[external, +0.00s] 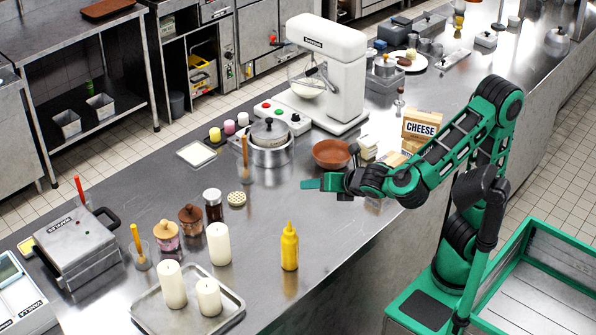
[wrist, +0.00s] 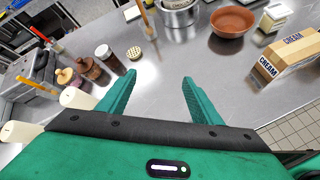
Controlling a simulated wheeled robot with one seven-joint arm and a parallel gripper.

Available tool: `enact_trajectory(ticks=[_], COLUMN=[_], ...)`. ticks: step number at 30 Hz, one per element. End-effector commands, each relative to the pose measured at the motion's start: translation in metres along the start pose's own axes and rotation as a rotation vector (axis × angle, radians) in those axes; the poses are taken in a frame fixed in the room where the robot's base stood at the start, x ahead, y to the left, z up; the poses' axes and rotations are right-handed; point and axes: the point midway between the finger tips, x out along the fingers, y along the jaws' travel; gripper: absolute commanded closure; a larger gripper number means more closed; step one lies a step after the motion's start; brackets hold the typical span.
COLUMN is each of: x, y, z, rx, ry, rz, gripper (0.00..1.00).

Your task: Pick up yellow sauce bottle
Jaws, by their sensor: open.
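The yellow sauce bottle (external: 290,248) stands upright on the steel counter in the external view, to the right of the white candles and near the counter's front edge. It does not show in the wrist view.
White candles (external: 218,244) stand on and beside a metal tray (external: 236,299) left of the bottle. A brown bowl (external: 331,153), a lidded pot (external: 272,156) and a cheese box (external: 421,126) stand farther back. Counter between the bottle and my gripper is clear.

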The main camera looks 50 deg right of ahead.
Motion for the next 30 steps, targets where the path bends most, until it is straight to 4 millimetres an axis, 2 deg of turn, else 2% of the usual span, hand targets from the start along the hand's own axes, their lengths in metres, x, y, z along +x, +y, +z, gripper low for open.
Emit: enact_trajectory(ticks=[1, 6, 18, 19, 21, 30], x=[-0.011, -0.038, -0.092, -0.092, -0.078, -0.04], y=[0.014, 0.045, 0.085, 0.085, 0.077, 0.054], z=[-0.014, -0.041, -0.086, -0.089, -0.102, -0.147], rx=[-0.085, -0.302, -0.613, -0.627, -0.626, -0.619], ry=[-0.011, -0.063, -0.169, -0.175, -0.175, -0.173], rz=[0.047, 0.164, 0.34, 0.346, 0.337, 0.337], gripper=[0.41, 0.41, 0.41, 0.41, 0.41, 0.41])
